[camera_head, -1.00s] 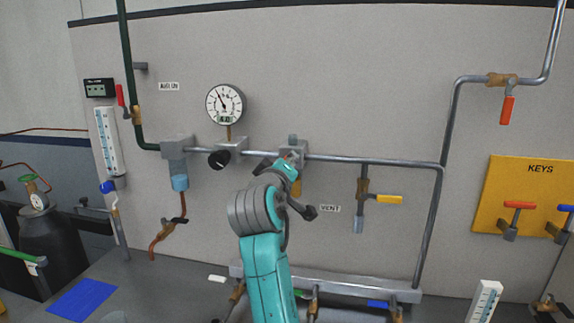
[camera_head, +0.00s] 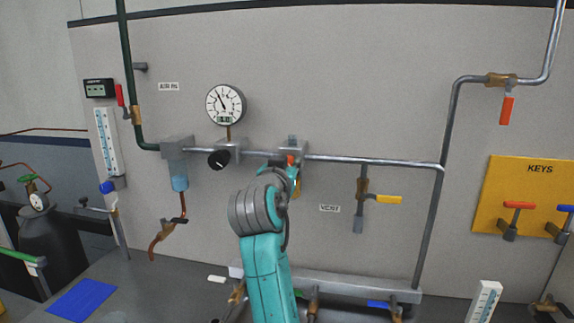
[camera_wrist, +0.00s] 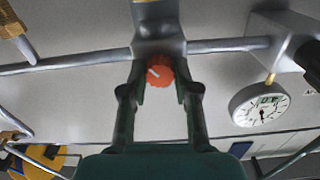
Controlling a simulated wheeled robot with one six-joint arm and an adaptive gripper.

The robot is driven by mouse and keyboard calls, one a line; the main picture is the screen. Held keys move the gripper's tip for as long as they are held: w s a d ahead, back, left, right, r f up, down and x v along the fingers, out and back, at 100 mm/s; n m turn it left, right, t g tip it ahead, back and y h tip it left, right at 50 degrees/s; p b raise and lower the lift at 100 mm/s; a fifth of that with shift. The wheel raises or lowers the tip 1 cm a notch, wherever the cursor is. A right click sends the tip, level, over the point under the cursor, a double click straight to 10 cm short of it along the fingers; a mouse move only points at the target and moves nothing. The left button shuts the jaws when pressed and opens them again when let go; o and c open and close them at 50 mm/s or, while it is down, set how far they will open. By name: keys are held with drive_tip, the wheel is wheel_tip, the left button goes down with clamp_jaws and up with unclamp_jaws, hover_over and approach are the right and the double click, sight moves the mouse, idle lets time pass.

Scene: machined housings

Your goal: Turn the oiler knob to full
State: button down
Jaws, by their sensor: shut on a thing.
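The oiler (camera_head: 297,188) hangs on the horizontal pipe right of the gauge, with an amber bowl partly hidden by my arm. Its orange-red knob (camera_wrist: 158,73) shows in the wrist view with a white pointer mark tilted up and left there. My gripper (camera_wrist: 162,85) is shut on the knob, one finger on each side. In the head view my gripper (camera_head: 285,172) is at the oiler's front, and only a little of the knob (camera_head: 291,159) shows.
A round gauge (camera_head: 225,104) and a black knob (camera_head: 219,159) sit left of the oiler. A yellow-handled vent valve (camera_head: 388,199) hangs to the right. A yellow key board (camera_head: 525,190) is far right.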

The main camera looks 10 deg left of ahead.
drive_tip(key=shift+f+m, duration=0.15)
drive_tip(key=shift+m, duration=4.05)
drive_tip(key=c, duration=0.9)
unclamp_jaws()
drive_tip(key=shift+o, duration=0.2)
drive_tip(key=shift+s, duration=0.1)
drive_tip(key=s, duration=1.2)
drive_tip(key=shift+a, duration=0.2)
